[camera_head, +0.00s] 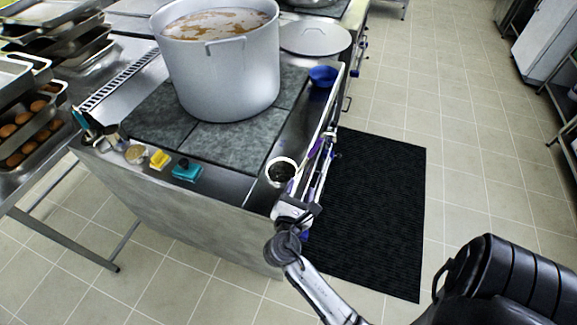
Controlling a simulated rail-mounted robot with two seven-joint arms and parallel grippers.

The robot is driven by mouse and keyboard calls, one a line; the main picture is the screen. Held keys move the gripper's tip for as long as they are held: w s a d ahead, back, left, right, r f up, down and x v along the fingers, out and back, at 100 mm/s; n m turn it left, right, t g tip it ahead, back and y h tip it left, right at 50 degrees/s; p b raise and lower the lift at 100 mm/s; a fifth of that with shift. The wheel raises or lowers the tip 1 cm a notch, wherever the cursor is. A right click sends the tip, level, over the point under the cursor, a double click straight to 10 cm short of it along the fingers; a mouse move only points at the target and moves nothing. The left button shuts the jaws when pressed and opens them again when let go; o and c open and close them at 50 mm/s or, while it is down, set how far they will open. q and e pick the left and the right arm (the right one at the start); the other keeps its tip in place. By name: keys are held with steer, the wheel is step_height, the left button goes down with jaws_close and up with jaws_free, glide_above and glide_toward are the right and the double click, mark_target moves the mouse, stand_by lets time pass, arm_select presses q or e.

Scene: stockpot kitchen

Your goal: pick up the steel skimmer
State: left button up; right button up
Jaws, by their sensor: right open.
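Long thin utensils (320,165), some with purple and blue parts, hang along the right side of the stove block. The steel skimmer is not clearly distinguishable; I cannot tell whether it is one of these. My right gripper (298,208) is at the near right corner of the block, close to the lower end of these utensils. It is open, with nothing visible held in it. The fingertips are small and partly lost against the rail and utensils. My left gripper is out of view.
A large stockpot (222,75) of brown liquid stands on the stove. A white-rimmed bowl (280,171), a blue bowl (323,76), a yellow sponge (159,159) and a teal item (187,171) sit around the edge. A black mat (380,215) lies on the open floor.

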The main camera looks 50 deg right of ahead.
mark_target(311, 155)
steer(key=shift+n, duration=0.3)
steer(key=x, duration=1.3)
steer(key=shift+d+r, duration=0.15)
steer(key=shift+d, duration=0.3)
jaws_close()
